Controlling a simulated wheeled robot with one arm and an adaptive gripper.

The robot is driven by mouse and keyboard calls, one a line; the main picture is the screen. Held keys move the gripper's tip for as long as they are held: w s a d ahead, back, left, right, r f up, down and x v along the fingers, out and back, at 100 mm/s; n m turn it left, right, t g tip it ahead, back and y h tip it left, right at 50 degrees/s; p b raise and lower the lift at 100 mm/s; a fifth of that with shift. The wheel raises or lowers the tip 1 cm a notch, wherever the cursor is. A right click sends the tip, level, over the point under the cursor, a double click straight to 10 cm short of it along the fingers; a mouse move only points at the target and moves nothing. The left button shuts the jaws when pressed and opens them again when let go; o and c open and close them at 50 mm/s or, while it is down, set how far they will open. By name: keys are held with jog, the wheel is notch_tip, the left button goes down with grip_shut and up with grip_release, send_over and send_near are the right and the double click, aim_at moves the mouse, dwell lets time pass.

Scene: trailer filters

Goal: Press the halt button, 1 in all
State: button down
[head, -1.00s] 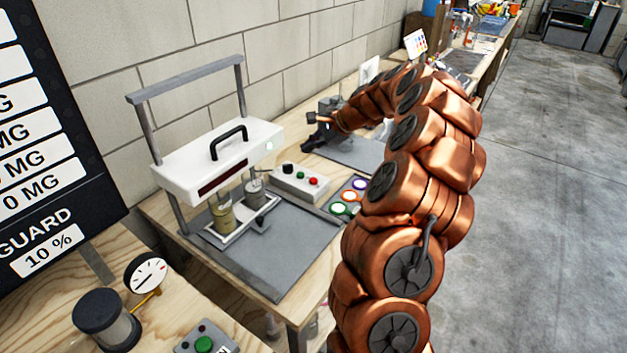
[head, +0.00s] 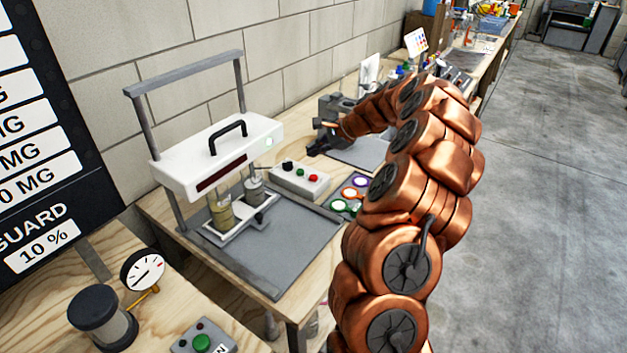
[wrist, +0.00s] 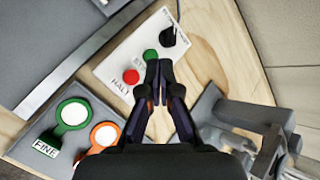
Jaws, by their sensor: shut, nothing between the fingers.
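The halt button is a round red button (wrist: 131,76) on a white control panel (wrist: 120,62), with a HALT label beside it in the wrist view. A green button (wrist: 151,56) and a black knob (wrist: 174,38) lie in line with it. In the head view the red button (head: 313,178) is at the right end of the control box (head: 290,182). My gripper (wrist: 159,66) is shut and empty. Its tips appear just right of the red button and below the green one, apparently above the panel; the exact height is unclear. In the head view my gripper (head: 315,147) is small and dark behind the box.
A white-topped press (head: 215,155) with a tall frame stands left of the box. A pad with coloured rings (head: 350,193) lies to its right, labelled FINE in the wrist view. A grey device (wrist: 240,125) stands close on the gripper's right.

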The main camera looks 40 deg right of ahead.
aim_at(315, 177)
notch_tip(315, 177, down, 4)
jog(key=shift+r+b, duration=0.15)
jog(key=shift+b, duration=0.75)
jog(key=shift+f, duration=1.05)
jog(key=shift+f, duration=0.15)
jog(key=shift+f, duration=0.25)
jog(key=shift+f+b, duration=0.4)
jog(key=shift+f, duration=0.15)
dwell(0.6)
jog(key=shift+r, duration=0.15)
dwell(0.3)
jog(key=shift+r+p, duration=0.65)
jog(key=shift+r, duration=0.15)
jog(key=shift+r+p, duration=1.55)
jog(key=shift+r, duration=0.95)
